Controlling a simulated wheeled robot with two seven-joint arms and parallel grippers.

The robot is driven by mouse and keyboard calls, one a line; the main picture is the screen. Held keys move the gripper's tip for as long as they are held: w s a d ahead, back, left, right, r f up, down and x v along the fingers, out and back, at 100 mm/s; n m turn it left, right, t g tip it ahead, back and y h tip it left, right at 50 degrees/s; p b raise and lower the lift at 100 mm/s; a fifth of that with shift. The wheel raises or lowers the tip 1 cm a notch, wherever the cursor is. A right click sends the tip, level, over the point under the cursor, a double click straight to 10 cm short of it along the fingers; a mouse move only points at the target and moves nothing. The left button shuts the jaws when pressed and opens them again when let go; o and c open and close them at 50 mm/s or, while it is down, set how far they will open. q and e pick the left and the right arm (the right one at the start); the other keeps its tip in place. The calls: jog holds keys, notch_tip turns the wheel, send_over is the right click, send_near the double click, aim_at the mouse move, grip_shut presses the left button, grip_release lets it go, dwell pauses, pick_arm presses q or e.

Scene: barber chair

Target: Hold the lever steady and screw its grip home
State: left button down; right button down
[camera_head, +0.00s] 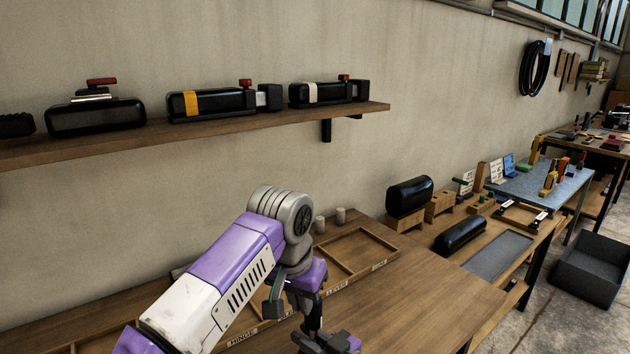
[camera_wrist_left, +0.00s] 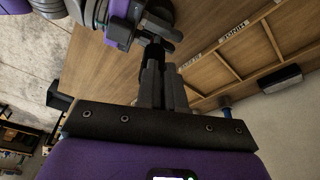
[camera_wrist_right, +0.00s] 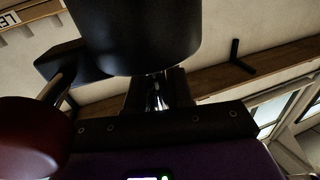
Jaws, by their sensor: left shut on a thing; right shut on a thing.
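My left gripper (camera_head: 311,318) points down over the table front, low in the head view. In the left wrist view its fingers (camera_wrist_left: 163,72) are shut on a small dark piece (camera_wrist_left: 155,51), mostly hidden by them. In the right wrist view my right gripper (camera_wrist_right: 157,92) is shut on a narrow, shiny metal piece (camera_wrist_right: 157,100). A large black cylinder (camera_wrist_right: 135,35) is just beyond those fingertips, and a dark red rounded thing (camera_wrist_right: 28,140) is close at the left. I cannot tell which of these parts are the lever and its grip.
A wooden tray (camera_head: 350,243) with labelled compartments lies on the table (camera_head: 430,290) behind my left arm. A wall shelf (camera_head: 250,118) holds several black devices. Black cylinders (camera_head: 409,196) and wooden blocks stand at the right. The right part of the tabletop is clear.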

pick_arm(q)
jog(key=shift+w+a+f, duration=0.15)
jog(key=shift+a+f, duration=0.05)
jog(key=shift+a, duration=0.1)
notch_tip(320, 180, up, 6)
jog(key=shift+s+r, duration=0.15)
jog(key=shift+s, duration=0.25)
dwell(0.3)
jog(key=shift+d, duration=0.1)
notch_tip(320, 180, down, 6)
jog(key=d, duration=0.1)
jog(key=shift+s+d, duration=0.15)
dwell(1.2)
